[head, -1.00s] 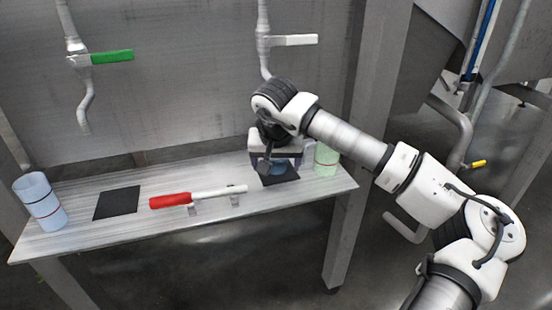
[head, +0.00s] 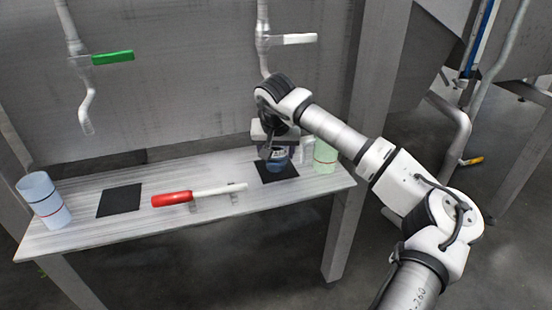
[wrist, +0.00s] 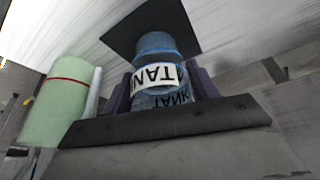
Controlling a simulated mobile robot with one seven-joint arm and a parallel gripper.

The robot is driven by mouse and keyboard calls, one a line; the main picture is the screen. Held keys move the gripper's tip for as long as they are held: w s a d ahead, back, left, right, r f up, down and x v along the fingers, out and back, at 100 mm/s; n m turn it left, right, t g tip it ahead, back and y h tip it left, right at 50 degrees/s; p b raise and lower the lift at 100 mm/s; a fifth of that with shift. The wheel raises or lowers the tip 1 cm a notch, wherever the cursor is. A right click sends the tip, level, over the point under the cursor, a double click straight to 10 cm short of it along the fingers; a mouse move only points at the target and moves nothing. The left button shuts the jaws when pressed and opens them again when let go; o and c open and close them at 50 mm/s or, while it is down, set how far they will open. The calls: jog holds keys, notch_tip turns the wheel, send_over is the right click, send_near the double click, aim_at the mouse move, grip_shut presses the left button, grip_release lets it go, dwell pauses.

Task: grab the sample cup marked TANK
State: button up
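The sample cup marked TANK (wrist: 158,72) is translucent blue with a white label band. In the wrist view it stands between the two dark purple fingers of my gripper (wrist: 160,92), which press close on both its sides. In the head view the cup (head: 279,158) shows under my gripper (head: 274,150), over the right black mat (head: 286,177). I cannot tell whether its base touches the mat. Part of the cup is hidden by the gripper.
A pale green cup (head: 325,157) stands just right of the gripper. A light blue cup (head: 43,198) stands at the bench's left end, beside an empty black mat (head: 119,200). Two taps with green (head: 112,57) and white (head: 293,39) handles hang above.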

jog(key=c, duration=0.7)
jog(key=shift+o, duration=0.2)
jog(key=shift+r, duration=0.15)
